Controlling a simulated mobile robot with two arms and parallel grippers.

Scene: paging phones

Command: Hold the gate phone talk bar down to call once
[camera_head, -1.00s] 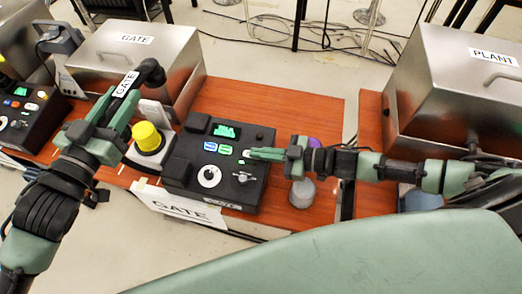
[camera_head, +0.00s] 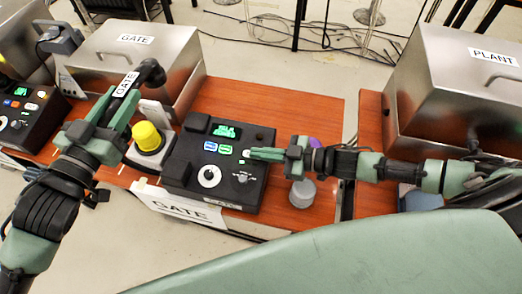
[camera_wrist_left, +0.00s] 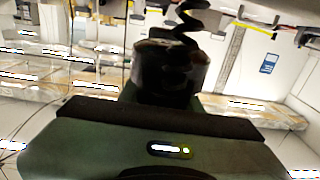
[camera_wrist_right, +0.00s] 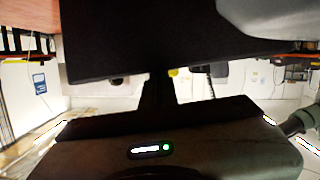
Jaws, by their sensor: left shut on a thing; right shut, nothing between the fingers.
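The gate phone handset (camera_head: 151,71) is black with a white GATE label and is held up at a tilt in front of the steel GATE box. My left gripper (camera_head: 108,127) is shut on its lower part. In the left wrist view the dark handset (camera_wrist_left: 170,75) and its coiled cord stand above the gripper. The black gate console (camera_head: 190,165) has a green-lit display, blue and green keys and a white dial. The talk bar cannot be made out clearly.
A yellow dome button (camera_head: 147,136) stands left of the console. A grey round knob (camera_head: 302,193) is right of it, below my right arm. The steel GATE box (camera_head: 135,60) stands behind, and the PLANT box (camera_head: 455,85) at right. Bare wooden tabletop (camera_head: 285,107) lies behind the console.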

